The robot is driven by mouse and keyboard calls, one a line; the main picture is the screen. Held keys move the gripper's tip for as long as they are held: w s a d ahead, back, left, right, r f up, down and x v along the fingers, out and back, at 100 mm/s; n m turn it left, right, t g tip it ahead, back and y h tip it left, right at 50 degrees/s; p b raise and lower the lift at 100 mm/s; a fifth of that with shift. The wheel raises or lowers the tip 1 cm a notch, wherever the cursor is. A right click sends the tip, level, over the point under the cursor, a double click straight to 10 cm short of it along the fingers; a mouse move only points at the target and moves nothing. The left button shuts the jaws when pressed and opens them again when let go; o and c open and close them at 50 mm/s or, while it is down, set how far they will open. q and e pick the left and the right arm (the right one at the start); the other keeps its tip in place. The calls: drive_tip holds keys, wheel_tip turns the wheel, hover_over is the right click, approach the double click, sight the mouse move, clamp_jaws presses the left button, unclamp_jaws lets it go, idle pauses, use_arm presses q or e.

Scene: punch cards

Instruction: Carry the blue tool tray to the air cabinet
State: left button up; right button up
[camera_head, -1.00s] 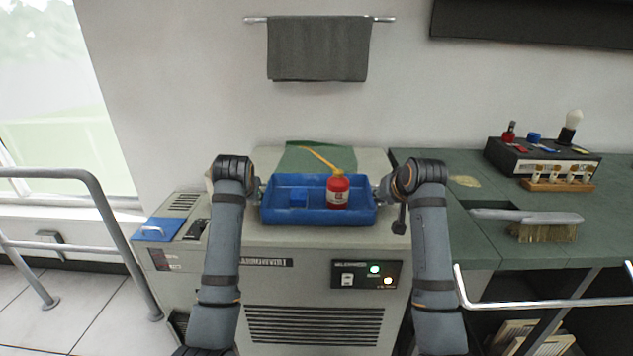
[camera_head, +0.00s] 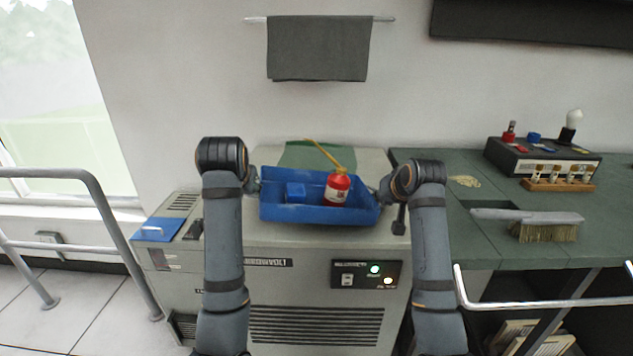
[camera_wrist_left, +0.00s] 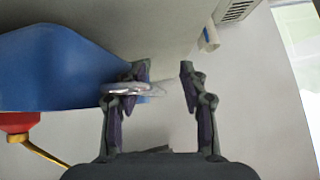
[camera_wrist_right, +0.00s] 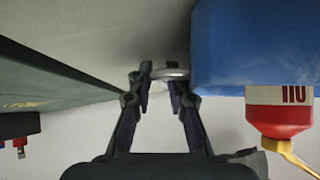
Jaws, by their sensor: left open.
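The blue tool tray (camera_head: 320,213) is over the top of a beige vented cabinet (camera_head: 300,262) in the head view, slightly tilted. Whether the tray's underside touches the cabinet is hidden.
A green bench (camera_head: 480,240) adjoins the cabinet on the right, with a brush (camera_head: 545,228) and a black switch box (camera_head: 540,160). A grey rail (camera_head: 110,225) stands at the left. A towel (camera_head: 318,50) hangs on the wall behind.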

use_arm(q)
drive_tip(key=shift+d+f, duration=0.1)
drive_tip(key=shift+d, duration=0.15)
use_arm(e)
drive_tip(key=shift+a, duration=0.3)
drive_tip(key=shift+c, duration=0.5)
drive_tip(key=shift+o, duration=1.2)
use_arm(q)
drive_tip(key=shift+w, duration=0.1)
use_arm(e)
drive_tip(key=shift+s+r, duration=0.3)
drive_tip(key=v, duration=0.7)
drive_tip(key=shift+d, duration=0.15)
drive_tip(key=shift+r, duration=0.1)
